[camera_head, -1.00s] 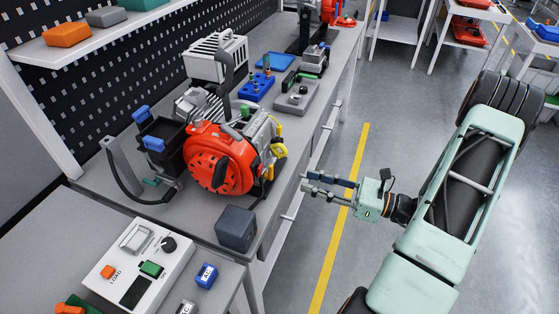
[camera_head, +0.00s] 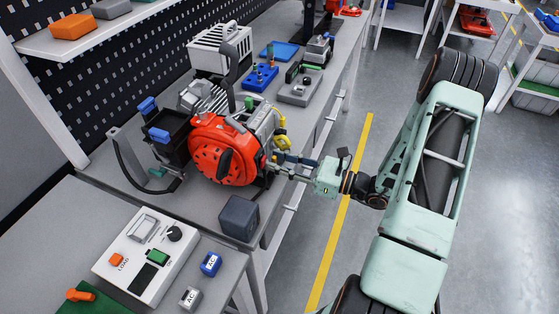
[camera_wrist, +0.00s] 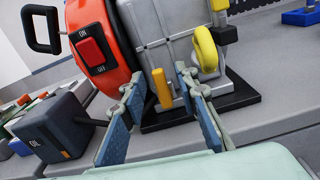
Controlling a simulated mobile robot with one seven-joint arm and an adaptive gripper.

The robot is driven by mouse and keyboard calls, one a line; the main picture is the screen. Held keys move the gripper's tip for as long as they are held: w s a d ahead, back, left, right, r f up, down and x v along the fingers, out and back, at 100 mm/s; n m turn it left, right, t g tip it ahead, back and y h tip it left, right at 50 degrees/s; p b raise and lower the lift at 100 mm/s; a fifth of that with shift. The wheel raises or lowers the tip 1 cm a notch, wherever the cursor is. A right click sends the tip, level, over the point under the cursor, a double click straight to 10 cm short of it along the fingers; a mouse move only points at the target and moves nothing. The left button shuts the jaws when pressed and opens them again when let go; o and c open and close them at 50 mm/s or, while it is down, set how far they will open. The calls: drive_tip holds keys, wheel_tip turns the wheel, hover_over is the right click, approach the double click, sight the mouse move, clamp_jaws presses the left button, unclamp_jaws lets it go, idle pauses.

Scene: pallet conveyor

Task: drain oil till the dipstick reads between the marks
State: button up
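The engine with its red round housing (camera_head: 222,150) stands on the bench; its red ON/OFF switch (camera_wrist: 91,50) shows in the wrist view. A short yellow upright handle (camera_wrist: 161,88) sits low on the engine's grey side. A yellow ring-shaped part (camera_wrist: 206,48) is above and right of it; whether it belongs to the dipstick I cannot tell. No dipstick marks are readable. My gripper (camera_wrist: 159,82) is open, its fingertips on either side of the yellow handle, with gaps visible. In the head view my gripper (camera_head: 284,164) reaches the engine's right side. A dark OIL box (camera_wrist: 50,130) stands left of my fingers.
The OIL box (camera_head: 238,219) stands at the bench's front edge in the head view. A white LOAD control panel (camera_head: 146,254) and blue AC block (camera_head: 210,264) are on the near table. Blue (camera_head: 259,77) and grey (camera_head: 300,88) fixtures stand behind the engine.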

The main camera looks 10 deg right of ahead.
drive_tip(key=shift+c, duration=0.3)
clamp_jaws()
drive_tip(key=m, duration=0.2)
drive_tip(key=m+p, duration=0.1)
drive_tip(key=shift+w+d+f+m, duration=0.1)
drive_tip(key=shift+w+d+m, duration=0.2)
drive_tip(key=shift+w+m, duration=0.1)
drive_tip(key=m, duration=0.3)
drive_tip(key=shift+w+d+f+m+p, duration=0.2)
drive_tip(key=shift+w+f+m+p, duration=0.05)
drive_tip(key=shift+w+m+p, duration=0.1)
drive_tip(key=m, duration=0.3)
drive_tip(key=f+m, duration=0.1)
drive_tip(key=shift+w+d+m+p, duration=0.2)
drive_tip(key=shift+w+m+p, duration=0.05)
drive_tip(key=shift+w+p, duration=0.1)
drive_tip(key=shift+d+f+m, duration=0.1)
drive_tip(key=shift+f+m, duration=0.25)
drive_tip(key=shift+m, duration=0.9)
drive_tip(key=shift+f+m, duration=0.35)
drive_tip(key=shift+m, duration=0.9)
